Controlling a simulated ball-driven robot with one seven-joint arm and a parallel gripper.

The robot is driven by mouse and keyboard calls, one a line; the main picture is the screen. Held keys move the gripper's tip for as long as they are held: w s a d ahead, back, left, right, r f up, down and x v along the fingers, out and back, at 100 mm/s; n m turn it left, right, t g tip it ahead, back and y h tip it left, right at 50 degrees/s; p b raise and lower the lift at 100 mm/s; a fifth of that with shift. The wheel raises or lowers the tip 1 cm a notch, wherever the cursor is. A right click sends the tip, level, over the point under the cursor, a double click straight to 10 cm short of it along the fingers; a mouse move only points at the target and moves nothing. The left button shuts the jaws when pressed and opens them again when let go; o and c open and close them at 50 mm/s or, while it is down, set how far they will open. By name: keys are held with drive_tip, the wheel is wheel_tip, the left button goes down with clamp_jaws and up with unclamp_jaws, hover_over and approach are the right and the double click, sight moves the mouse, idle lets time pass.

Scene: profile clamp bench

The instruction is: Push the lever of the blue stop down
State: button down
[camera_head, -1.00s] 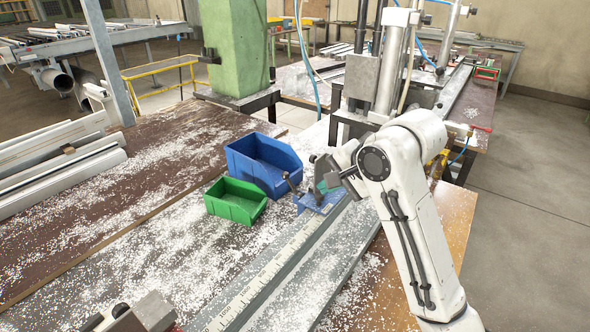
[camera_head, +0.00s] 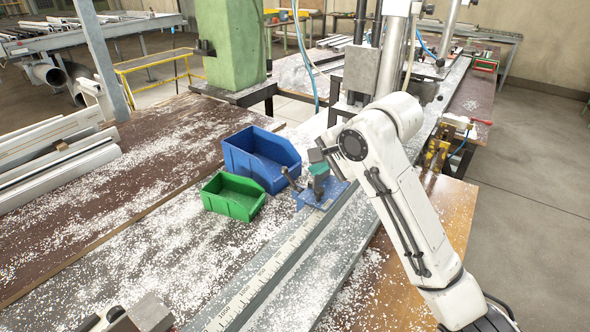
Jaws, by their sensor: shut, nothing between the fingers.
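The blue stop (camera_head: 309,201) sits on the scale rail, beside the blue bin. Its dark lever (camera_head: 291,180) sticks up at a tilt on the stop's left side, with a dark knob at the top. A grey-green block on a dark upright (camera_head: 318,187) shows over the stop; I cannot tell for certain what it belongs to. My gripper (camera_head: 317,156) appears above and to the right of the lever, apart from it in the picture. It is shut and holds nothing. My arm hides part of it, and the fingertips are small and unclear.
A blue bin (camera_head: 238,160) and a green bin (camera_head: 231,204) stand left of the stop. The long scale rail (camera_head: 262,277) runs toward the front, dusted with white chips. A grey upright machine (camera_head: 361,70) stands behind my arm. The bench at left front is mostly clear.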

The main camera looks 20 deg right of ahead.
sight(287, 174)
drive_tip(key=x, duration=0.5)
drive_tip(key=shift+w+f, duration=0.1)
drive_tip(key=shift+f, duration=0.05)
drive_tip(key=w, duration=0.1)
drive_tip(key=w+a, duration=0.1)
drive_tip(key=w, duration=0.1)
drive_tip(key=shift+a+f, duration=0.15)
drive_tip(key=shift+f, duration=0.2)
drive_tip(key=shift+w+a+f+p, duration=0.1)
drive_tip(key=shift+w+a+p, duration=0.1)
drive_tip(key=shift+w+p, duration=0.15)
drive_tip(key=shift+a+p, duration=0.1)
drive_tip(key=shift+p, duration=0.35)
